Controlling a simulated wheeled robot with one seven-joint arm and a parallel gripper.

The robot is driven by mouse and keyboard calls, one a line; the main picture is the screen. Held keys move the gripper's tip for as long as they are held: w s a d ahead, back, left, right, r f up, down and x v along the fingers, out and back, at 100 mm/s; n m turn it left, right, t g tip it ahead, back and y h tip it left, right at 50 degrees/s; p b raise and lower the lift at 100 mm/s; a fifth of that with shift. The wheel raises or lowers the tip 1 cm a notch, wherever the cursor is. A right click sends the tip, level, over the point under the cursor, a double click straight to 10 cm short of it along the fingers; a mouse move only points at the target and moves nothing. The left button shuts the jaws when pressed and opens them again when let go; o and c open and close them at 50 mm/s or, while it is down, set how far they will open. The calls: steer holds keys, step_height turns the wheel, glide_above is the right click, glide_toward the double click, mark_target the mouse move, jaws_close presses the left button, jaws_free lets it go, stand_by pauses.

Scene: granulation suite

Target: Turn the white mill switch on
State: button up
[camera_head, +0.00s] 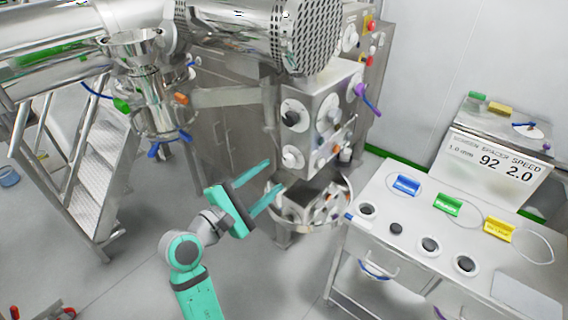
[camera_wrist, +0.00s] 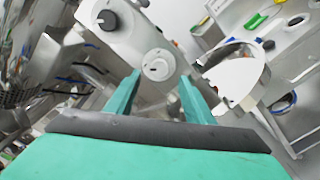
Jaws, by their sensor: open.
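The white mill switch (camera_head: 292,157) is a round white knob on the front of a steel control box, below a black knob (camera_head: 294,114). In the wrist view the white switch (camera_wrist: 157,65) lies ahead, between and beyond my fingertips, with the black knob (camera_wrist: 106,19) up and left of it. My gripper (camera_head: 270,182) is open and empty, its fingers pointing toward the box from the lower left. In the wrist view my gripper (camera_wrist: 158,82) shows its two teal fingers spread apart, and they appear not to touch the switch.
A white table (camera_head: 404,252) at right holds blue, green and yellow pieces and several round dark-topped items. A sign reading 92 and 2.0 (camera_head: 494,163) stands behind it. Steel stairs (camera_head: 84,185) are at left. Below the box is a round steel part (camera_head: 312,210).

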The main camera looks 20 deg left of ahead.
mark_target(287, 162)
steer(key=x, duration=0.7)
steer(key=shift+w, duration=0.3)
steer(key=c, duration=1)
